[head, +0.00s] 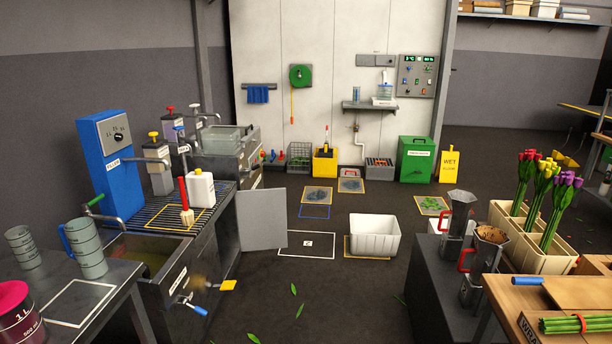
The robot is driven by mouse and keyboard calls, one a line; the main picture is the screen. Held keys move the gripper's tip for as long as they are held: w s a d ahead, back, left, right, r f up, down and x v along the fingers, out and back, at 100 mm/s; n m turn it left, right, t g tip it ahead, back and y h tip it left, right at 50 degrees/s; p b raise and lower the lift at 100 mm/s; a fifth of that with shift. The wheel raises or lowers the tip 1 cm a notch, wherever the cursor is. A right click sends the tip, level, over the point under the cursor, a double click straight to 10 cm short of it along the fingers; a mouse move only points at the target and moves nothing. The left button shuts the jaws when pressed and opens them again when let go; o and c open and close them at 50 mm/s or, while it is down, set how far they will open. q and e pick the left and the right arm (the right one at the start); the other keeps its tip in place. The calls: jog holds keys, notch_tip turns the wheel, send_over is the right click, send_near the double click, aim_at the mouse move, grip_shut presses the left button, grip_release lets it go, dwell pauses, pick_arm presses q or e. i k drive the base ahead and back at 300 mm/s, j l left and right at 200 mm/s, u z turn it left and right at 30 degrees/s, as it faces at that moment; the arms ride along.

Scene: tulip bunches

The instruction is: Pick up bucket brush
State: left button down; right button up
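A brush with an upright red handle and a pale tan head (186,214) stands on the dark slatted drain rack (152,217) at the left. A yellow outline is marked on the rack around it. A white jug (201,189) stands just behind and to the right of the brush. I take this to be the bucket brush; no label on it is readable. Neither of my grippers is in view.
A blue dispenser (105,165) and several pump bottles stand behind the rack. A grey door (262,219) juts out at its right. A white bucket (374,235) sits on the floor. Tulip boxes (535,254) and a dark bench (425,285) are at the right. The middle floor is mostly clear.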

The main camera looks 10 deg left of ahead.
aim_at(186, 215)
jog(key=i+u, duration=0.15)
jog(key=i, duration=0.85)
jog(key=i+l+u, duration=0.15)
jog(key=i, duration=0.85)
